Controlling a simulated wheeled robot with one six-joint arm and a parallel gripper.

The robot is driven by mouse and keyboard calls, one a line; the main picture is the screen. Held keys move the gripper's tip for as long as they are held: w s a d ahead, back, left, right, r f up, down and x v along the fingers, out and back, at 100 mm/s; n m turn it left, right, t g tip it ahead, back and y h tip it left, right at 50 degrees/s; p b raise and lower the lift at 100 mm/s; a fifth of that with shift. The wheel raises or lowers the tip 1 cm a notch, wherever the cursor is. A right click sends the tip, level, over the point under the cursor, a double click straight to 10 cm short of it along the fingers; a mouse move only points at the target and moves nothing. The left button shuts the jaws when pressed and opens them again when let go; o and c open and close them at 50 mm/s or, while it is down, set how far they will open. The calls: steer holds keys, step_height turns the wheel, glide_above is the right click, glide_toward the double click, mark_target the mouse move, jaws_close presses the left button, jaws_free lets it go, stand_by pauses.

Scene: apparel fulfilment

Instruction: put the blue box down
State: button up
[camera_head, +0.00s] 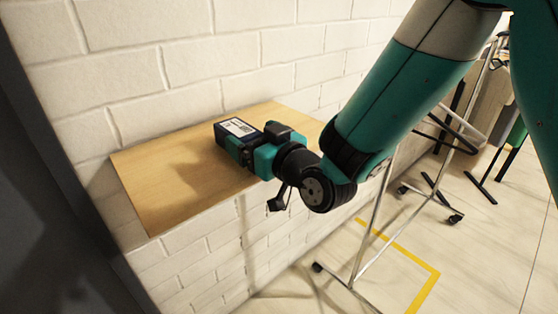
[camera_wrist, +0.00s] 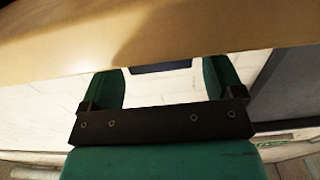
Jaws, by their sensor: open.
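The blue box (camera_head: 228,139) is dark blue with a white printed label on top. In the head view it is on the wooden shelf (camera_head: 165,178), near the brick wall; any small gap beneath it cannot be made out. My gripper (camera_head: 246,147) is at the box's near right end, low over the shelf. In the wrist view my gripper (camera_wrist: 164,74) has its two green fingers spread wide. Only a dark blue strip of the box (camera_wrist: 160,67) shows between them, with space at both sides. The rest of the box is hidden there.
The white brick wall (camera_head: 200,60) stands right behind the shelf. The shelf's left part is bare. Metal garment racks (camera_head: 372,235) on wheels stand at the right on the tiled floor, near yellow floor tape (camera_head: 425,290). A dark upright surface is at the far left.

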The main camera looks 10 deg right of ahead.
steer(key=b+v, duration=0.9)
steer(key=b, duration=0.1)
steer(key=shift+s, duration=0.15)
steer(key=shift+d+f, duration=0.1)
steer(key=s+d+f+g+h, duration=0.3)
steer(key=s+d+f+g, duration=0.1)
steer(key=s+g, duration=0.3)
steer(key=s+d+f+g+h, duration=0.2)
steer(key=s+d+f+g, duration=0.2)
steer(key=s+g, duration=0.4)
steer(key=s+f, duration=0.1)
steer(key=s, duration=0.2)
steer(key=shift+d+h, duration=0.2)
steer(key=shift+h, duration=0.2)
